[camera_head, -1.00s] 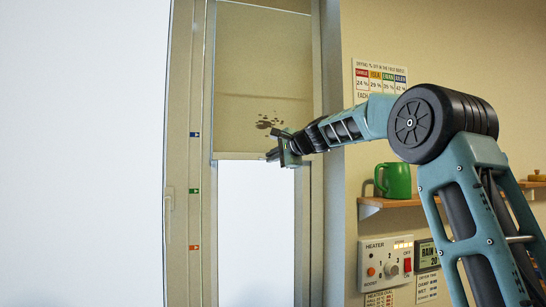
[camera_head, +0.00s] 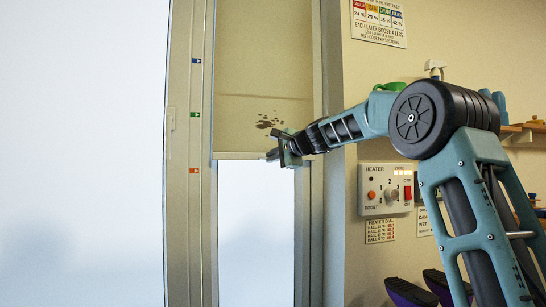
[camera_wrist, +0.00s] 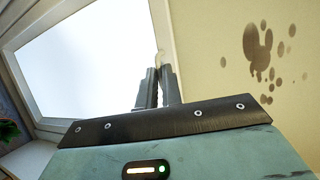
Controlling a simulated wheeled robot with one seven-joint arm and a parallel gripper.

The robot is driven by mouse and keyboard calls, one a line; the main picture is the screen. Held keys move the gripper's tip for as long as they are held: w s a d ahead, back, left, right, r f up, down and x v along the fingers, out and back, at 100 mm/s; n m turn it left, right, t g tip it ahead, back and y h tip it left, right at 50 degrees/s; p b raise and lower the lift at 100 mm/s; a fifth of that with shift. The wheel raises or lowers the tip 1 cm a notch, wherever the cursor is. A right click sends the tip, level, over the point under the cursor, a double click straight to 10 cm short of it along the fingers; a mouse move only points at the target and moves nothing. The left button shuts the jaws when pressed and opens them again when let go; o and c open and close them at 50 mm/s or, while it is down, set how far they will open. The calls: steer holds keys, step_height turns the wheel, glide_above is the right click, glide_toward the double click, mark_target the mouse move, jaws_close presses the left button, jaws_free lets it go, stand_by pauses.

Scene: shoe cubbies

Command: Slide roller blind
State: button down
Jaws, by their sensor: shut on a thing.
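The beige roller blind (camera_head: 262,65) covers the upper part of the narrow window and has a dark spotted stain (camera_head: 268,121) near its lower edge. Bright window glass (camera_head: 256,230) shows below it. My gripper (camera_head: 272,155) is at the blind's lower edge and is shut on it. In the wrist view the two fingers (camera_wrist: 157,80) are close together at the border between the blind (camera_wrist: 215,60) and the bright glass; the exact grip is hidden. The blind's lower edge is level between the green marker (camera_head: 195,114) and the red marker (camera_head: 195,170), nearer the red.
A blue marker (camera_head: 196,61) is higher on the left frame strip. A heater panel (camera_head: 386,189) is on the wall to the right, behind my arm.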

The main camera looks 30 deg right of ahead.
steer(key=shift+f+b, duration=1.6)
steer(key=shift+f, duration=0.75)
steer(key=c, duration=1.6)
jaws_free()
steer(key=shift+o, duration=0.2)
steer(key=shift+s, duration=0.1)
steer(key=v, duration=1.7)
steer(key=shift+s+d, duration=0.1)
